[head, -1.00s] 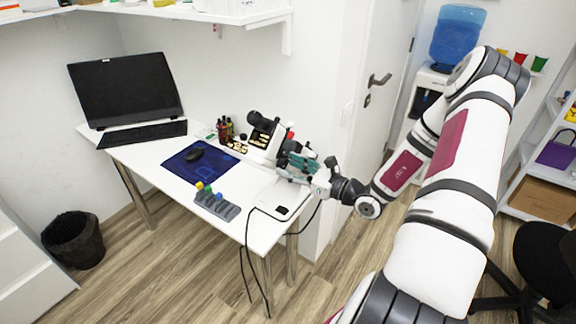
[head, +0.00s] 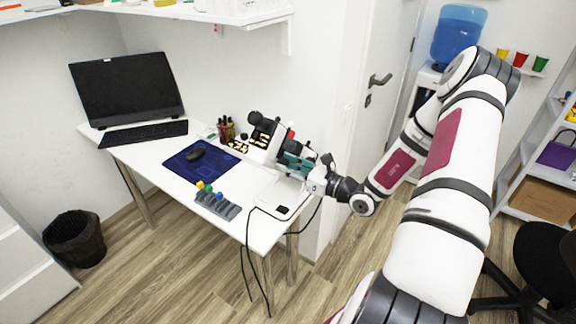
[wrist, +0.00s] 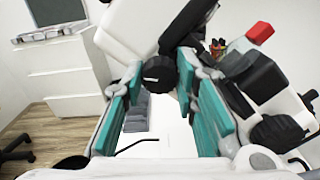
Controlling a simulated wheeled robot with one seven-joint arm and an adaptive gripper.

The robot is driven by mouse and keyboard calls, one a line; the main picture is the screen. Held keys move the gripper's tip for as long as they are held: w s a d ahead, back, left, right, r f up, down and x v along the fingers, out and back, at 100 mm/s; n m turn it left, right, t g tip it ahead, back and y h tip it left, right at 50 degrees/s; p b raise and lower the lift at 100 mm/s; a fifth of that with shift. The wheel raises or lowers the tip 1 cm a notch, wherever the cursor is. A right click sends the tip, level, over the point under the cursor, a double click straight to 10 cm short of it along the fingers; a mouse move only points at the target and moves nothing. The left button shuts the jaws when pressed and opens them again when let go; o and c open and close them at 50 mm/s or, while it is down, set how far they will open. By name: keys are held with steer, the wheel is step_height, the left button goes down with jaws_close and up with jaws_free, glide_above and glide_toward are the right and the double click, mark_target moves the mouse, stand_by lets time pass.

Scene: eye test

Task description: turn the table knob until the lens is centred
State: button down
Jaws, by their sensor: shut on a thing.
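The white and black eye-test instrument (head: 262,138) stands at the right back of the white table (head: 150,158). My gripper (head: 294,163) is at its right side, with teal finger pads. In the wrist view a dark ridged knob (wrist: 159,72) sits between the fingertips of my gripper (wrist: 160,76), which is shut on it. In the head view the gripper hides this knob. Another black round knob (wrist: 277,132) shows at the right of the wrist view, outside the fingers. I cannot make out the lens or whether it is centred.
A grey rack with coloured pieces (head: 218,205) and a blue mat (head: 192,168) with a mouse lie on the table. A pen cup (head: 226,130) stands left of the instrument. A monitor (head: 125,90) and keyboard are farther left. Black cables hang at the front edge.

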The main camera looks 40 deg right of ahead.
steer(key=shift+m, duration=0.5)
steer(key=c, duration=1.3)
jaws_free()
steer(key=v, duration=1.2)
steer(key=shift+r, duration=0.1)
